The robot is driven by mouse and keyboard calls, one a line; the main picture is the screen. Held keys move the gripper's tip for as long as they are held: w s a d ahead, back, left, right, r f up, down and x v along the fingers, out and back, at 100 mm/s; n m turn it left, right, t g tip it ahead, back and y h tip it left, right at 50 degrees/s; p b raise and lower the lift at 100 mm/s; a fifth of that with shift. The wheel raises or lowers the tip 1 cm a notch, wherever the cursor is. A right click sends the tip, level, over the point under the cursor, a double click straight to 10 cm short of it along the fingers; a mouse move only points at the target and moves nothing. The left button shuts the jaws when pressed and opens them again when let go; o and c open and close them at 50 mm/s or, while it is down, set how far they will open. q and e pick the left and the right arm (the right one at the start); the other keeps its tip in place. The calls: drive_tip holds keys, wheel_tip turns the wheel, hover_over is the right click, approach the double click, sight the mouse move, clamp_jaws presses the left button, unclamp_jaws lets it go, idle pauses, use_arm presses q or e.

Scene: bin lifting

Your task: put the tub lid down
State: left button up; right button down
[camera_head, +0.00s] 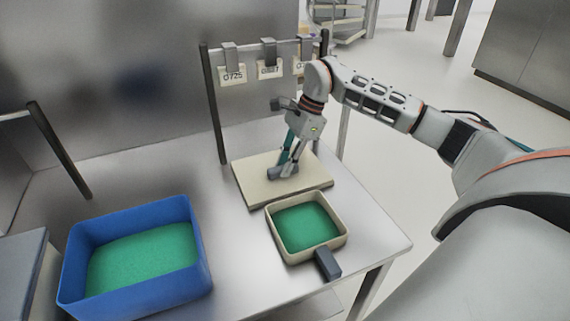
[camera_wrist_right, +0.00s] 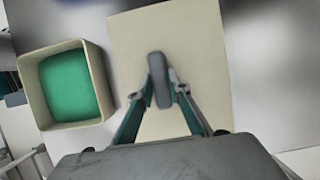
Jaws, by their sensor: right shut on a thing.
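The tub lid (camera_head: 255,184) is a flat cream board with a dark grey handle in its middle. It lies flat behind the small tub, on or very close to the metal table; I cannot tell whether it touches. My right gripper (camera_head: 284,171) comes down from above and is shut on the handle. In the right wrist view the lid (camera_wrist_right: 205,45) fills the middle, and its dark handle (camera_wrist_right: 159,80) is between the fingers of my right gripper (camera_wrist_right: 161,92). The small cream tub (camera_head: 341,236) is open and holds green material. It also shows in the right wrist view (camera_wrist_right: 101,84). My left gripper is out of view.
A large blue bin (camera_head: 203,262) with green material stands at the front left. A rail (camera_head: 265,47) with hanging number tags runs behind the lid. The table (camera_head: 235,230) is clear between the blue bin and the small tub.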

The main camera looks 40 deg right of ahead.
drive_tip(key=shift+f, duration=0.1)
drive_tip(key=c, duration=2)
unclamp_jaws()
drive_tip(key=shift+o, duration=0.5)
drive_tip(key=p+v, duration=0.1)
drive_tip(key=v, duration=1.1)
